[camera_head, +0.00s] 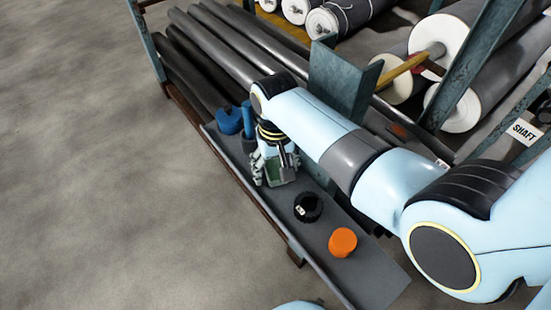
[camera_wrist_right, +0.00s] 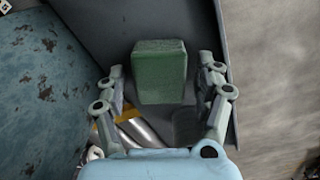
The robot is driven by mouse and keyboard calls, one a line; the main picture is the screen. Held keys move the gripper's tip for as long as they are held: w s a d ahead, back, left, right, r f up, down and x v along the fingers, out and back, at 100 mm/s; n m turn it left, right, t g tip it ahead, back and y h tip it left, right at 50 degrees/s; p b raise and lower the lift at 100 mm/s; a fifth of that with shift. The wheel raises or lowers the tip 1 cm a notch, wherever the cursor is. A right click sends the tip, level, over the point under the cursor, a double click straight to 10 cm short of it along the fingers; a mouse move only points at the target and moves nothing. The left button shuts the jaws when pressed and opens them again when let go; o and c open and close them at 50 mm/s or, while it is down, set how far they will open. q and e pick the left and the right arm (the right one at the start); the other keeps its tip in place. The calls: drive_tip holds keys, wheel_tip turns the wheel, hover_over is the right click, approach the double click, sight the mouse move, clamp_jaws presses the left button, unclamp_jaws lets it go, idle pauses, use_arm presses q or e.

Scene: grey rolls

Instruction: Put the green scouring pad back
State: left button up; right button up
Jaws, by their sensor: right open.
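The green scouring pad (camera_wrist_right: 161,72) is a block on the narrow grey shelf (camera_wrist_right: 120,22) in the right wrist view. In the head view only a bit of its green (camera_head: 276,175) shows between my right gripper's fingers. My right gripper (camera_head: 275,181) points down over the shelf. In its wrist view the right gripper (camera_wrist_right: 163,72) is open, with one finger on each side of the pad and a gap visible on both sides. Whether the pad touches the shelf fully is partly hidden. My left gripper is not in view.
On the grey shelf (camera_head: 365,270), a blue object (camera_head: 229,121) stands beyond the gripper; a black ring-like item (camera_head: 308,207) and an orange cylinder (camera_head: 342,242) stand nearer. A blue-grey post (camera_head: 343,80) and grey rolls (camera_head: 205,50) lie behind. The floor at left is clear.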

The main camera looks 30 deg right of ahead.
sight(276, 166)
wheel_tip(276, 166, up, 12)
drive_tip(key=p, duration=0.1)
idle(0.7)
